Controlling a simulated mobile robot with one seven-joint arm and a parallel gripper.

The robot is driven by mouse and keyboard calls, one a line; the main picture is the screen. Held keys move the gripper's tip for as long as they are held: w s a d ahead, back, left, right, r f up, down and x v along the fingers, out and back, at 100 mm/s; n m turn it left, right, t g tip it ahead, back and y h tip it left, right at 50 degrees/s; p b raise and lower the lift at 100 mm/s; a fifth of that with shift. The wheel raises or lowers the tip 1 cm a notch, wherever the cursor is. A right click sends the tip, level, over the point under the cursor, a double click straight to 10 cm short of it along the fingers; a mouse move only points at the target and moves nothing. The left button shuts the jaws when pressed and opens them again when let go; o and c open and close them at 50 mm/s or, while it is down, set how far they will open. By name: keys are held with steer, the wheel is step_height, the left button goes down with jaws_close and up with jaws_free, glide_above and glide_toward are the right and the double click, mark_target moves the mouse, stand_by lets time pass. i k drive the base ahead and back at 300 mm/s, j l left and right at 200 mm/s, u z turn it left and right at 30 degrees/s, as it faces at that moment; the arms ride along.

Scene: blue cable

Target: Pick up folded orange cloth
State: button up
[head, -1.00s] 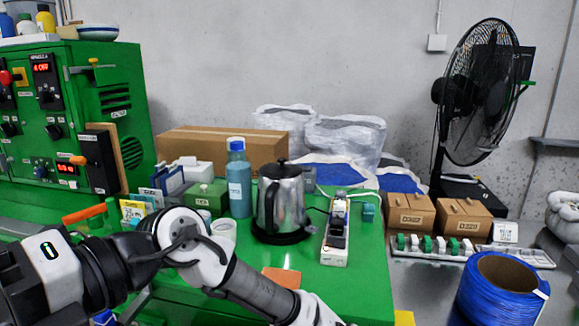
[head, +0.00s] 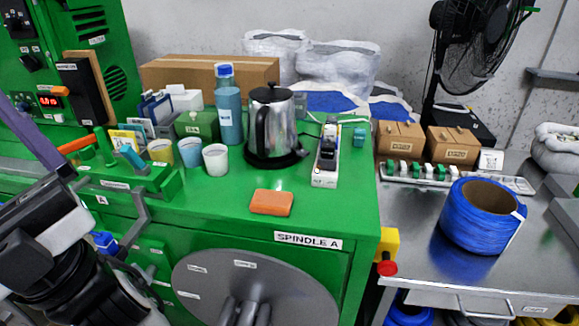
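The folded orange cloth (head: 272,202) is a small flat rectangular block in the head view. It lies on the green machine top (head: 330,222), near the front edge and in front of the kettle (head: 271,125). Nothing covers it. Part of my arm shows at the lower left, well to the left of the cloth and apart from it. My gripper's fingers cannot be made out in the view.
Three cups (head: 215,159) and a blue bottle (head: 229,108) stand left of the kettle. A white power strip (head: 326,160) lies to its right. A red button on a yellow box (head: 387,252) juts out at the front right corner. The surface around the cloth is clear.

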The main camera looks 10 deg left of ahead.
mark_target(263, 201)
steer(key=i+l+u, duration=0.15)
steer(key=l, duration=0.2)
steer(key=i+l+u, duration=0.2)
steer(key=l+u, duration=0.15)
steer(key=l, duration=0.3)
steer(key=l+u, duration=0.15)
steer(key=l, duration=0.25)
steer(key=i, duration=0.05)
